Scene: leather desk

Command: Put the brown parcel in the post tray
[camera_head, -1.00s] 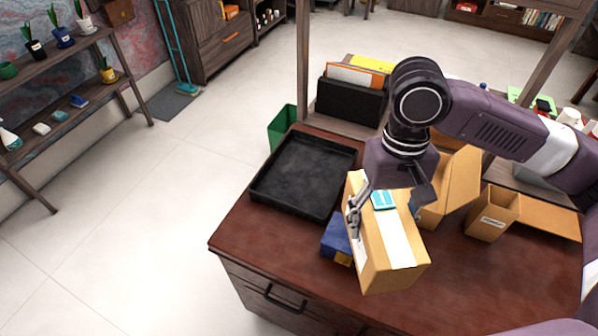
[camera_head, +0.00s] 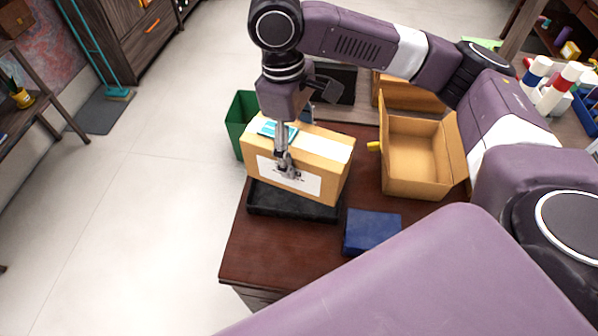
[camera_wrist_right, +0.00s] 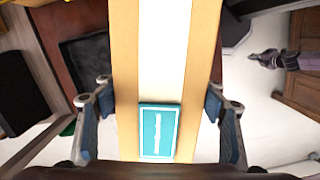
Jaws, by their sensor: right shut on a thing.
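The brown parcel (camera_head: 325,171) is a cardboard box with a white strip, a white label and a teal sticker. My right gripper (camera_head: 292,150) is shut on it across its width, and the parcel is over the black post tray (camera_head: 290,204). The parcel hides most of the tray, and I cannot tell whether it touches it. In the right wrist view the parcel (camera_wrist_right: 208,60) fills the middle between the two fingers (camera_wrist_right: 160,110), and part of the tray (camera_wrist_right: 88,62) shows to the left. My left gripper is not in view.
A blue box (camera_head: 371,230) lies on the desk (camera_head: 265,255) to the right of the tray. An open cardboard box (camera_head: 415,155) stands farther right. A green bin (camera_head: 236,125) is on the floor behind the desk's left edge.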

